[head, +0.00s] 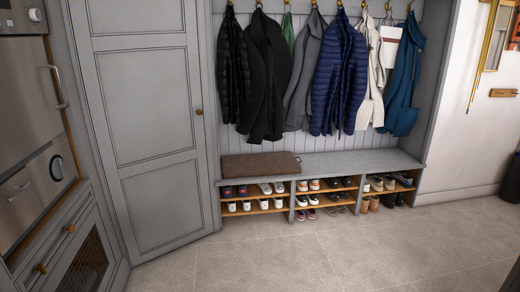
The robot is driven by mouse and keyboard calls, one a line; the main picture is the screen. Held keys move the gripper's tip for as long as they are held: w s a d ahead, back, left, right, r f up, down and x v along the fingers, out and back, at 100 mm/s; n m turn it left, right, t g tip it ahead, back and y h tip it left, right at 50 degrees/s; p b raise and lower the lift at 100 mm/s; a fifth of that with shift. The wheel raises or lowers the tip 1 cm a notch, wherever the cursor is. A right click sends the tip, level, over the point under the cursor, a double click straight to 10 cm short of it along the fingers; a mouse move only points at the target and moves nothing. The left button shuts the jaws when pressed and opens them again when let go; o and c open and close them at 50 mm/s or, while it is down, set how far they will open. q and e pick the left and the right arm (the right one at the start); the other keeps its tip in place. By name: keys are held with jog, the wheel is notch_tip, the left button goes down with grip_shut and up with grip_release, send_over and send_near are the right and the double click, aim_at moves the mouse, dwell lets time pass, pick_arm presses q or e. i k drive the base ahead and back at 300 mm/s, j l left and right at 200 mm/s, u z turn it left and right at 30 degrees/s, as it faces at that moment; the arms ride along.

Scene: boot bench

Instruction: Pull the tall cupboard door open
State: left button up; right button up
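The tall cupboard door (152,120) is grey with recessed panels and stands left of the middle in the head view. It looks shut, with its edges against the frame. Its small round brass knob (199,112) is on the right edge, about mid-height. Neither of my grippers shows in the head view, so I cannot see where they are relative to the knob.
A grey boot bench (350,162) with a brown cushion (260,166) and several shoes stands right of the door. Coats (338,75) hang above. Ovens (30,130) and a low cabinet (80,255) are at left. The tiled floor (330,250) in front is clear.

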aim_at(139, 60)
jog(key=i, duration=3)
jog(key=u, duration=0.5)
